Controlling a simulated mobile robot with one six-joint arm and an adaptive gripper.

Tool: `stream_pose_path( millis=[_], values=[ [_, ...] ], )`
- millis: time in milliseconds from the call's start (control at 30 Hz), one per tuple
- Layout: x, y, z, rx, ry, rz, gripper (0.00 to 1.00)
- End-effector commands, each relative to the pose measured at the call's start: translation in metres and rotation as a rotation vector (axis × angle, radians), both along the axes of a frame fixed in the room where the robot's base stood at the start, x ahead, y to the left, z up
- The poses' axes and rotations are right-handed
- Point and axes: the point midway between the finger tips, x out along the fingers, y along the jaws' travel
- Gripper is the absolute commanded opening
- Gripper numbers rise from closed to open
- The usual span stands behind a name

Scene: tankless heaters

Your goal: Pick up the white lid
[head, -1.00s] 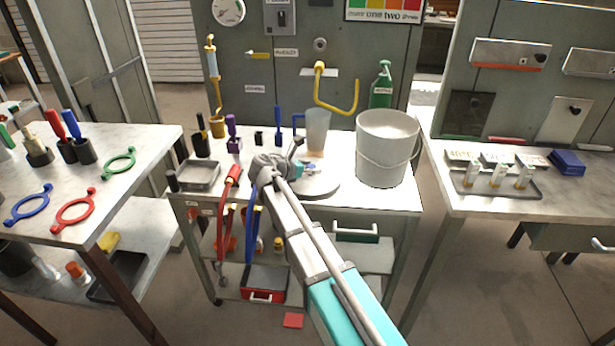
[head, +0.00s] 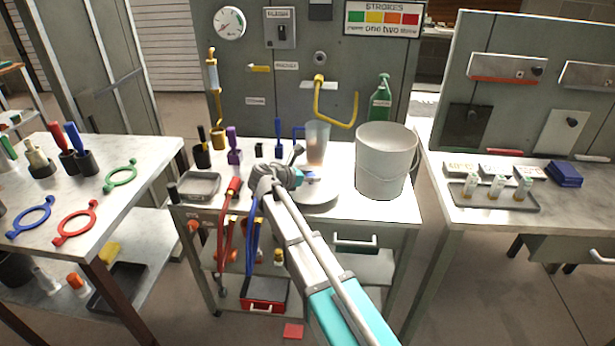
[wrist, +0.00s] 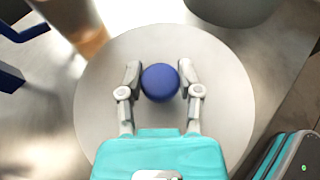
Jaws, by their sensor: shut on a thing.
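The white lid (wrist: 105,105) is a pale round disc with a blue knob (wrist: 160,83) at its centre. My gripper (wrist: 160,78) has one finger on each side of the knob and is shut on it. In the head view the lid (head: 320,203) is partly hidden by my arm, at the front middle of the cart. I cannot tell whether it rests on the top or is slightly raised.
A large white bucket (head: 384,165) stands right of the lid. A translucent jug (head: 317,145) with a blue handle stands behind it. A grey tray (head: 200,186) and several upright tools are to the left. Side tables flank the cart.

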Motion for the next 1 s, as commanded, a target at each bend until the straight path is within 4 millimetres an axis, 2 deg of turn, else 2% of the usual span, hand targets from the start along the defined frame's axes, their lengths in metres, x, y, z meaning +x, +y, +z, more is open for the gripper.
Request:
stream_pose_path(
  millis=[200,733,800,1000],
  values=[
    [0.0,0.0,0.024,0.0,0.0,0.0,0.0],
    [-0.053,0.005,0.085,-0.001,-0.001,0.002,0.0],
    [-0.072,0.005,0.091,-0.001,0.001,0.003,0.0],
    [-0.108,0.009,0.105,0.0,0.0,0.002,0.0]
  ],
)
